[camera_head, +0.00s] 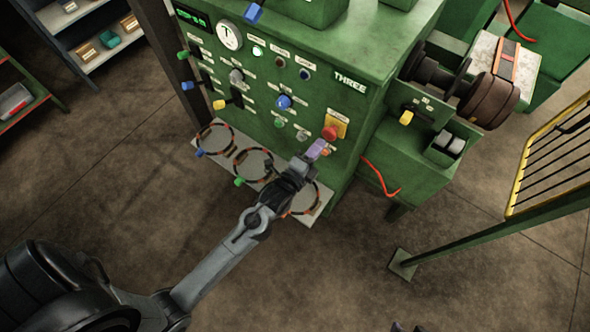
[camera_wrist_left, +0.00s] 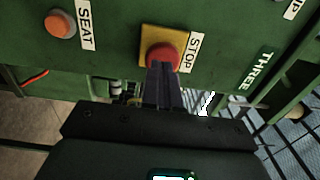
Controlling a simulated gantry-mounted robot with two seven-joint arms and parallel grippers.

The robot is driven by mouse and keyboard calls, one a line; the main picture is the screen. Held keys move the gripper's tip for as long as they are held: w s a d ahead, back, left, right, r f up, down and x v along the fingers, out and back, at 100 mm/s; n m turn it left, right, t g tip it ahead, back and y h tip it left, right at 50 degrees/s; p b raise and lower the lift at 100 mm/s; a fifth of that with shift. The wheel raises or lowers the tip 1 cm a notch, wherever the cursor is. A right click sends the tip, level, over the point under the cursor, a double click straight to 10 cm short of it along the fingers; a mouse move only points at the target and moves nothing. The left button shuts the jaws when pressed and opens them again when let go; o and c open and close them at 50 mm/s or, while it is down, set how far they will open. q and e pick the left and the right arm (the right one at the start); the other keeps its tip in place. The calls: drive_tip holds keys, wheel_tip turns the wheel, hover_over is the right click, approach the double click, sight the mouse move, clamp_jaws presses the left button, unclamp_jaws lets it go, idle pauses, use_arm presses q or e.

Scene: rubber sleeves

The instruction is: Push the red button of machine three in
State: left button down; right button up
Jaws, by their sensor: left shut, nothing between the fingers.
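The green machine labelled THREE (camera_head: 270,90) stands in the upper middle of the head view. Its red button (camera_head: 330,133) sits on a yellow plate at the right of the front panel. In the left wrist view the red button (camera_wrist_left: 163,56) sits on its yellow plate beside a STOP label. My left gripper (camera_head: 318,148) is shut, with its fingertips just below the button in the head view. In the left wrist view the fingertips (camera_wrist_left: 161,68) overlap the button's lower edge; I cannot tell whether they touch it.
An orange button (camera_wrist_left: 61,24) labelled SEAT is left of the red one in the wrist view. A blue knob (camera_head: 284,102) and several levers stick out of the panel. A ledge with rings (camera_head: 253,163) juts out below. A yellow-framed railing (camera_head: 545,155) stands right. Floor in front is clear.

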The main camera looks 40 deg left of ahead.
use_arm(q)
drive_tip(key=s+p, duration=0.1)
drive_tip(key=s, duration=1.1)
use_arm(e)
drive_tip(key=shift+a+v, duration=0.2)
drive_tip(key=shift+v, duration=0.8)
use_arm(q)
drive_tip(key=shift+f, duration=0.1)
use_arm(e)
drive_tip(key=shift+s, duration=0.15)
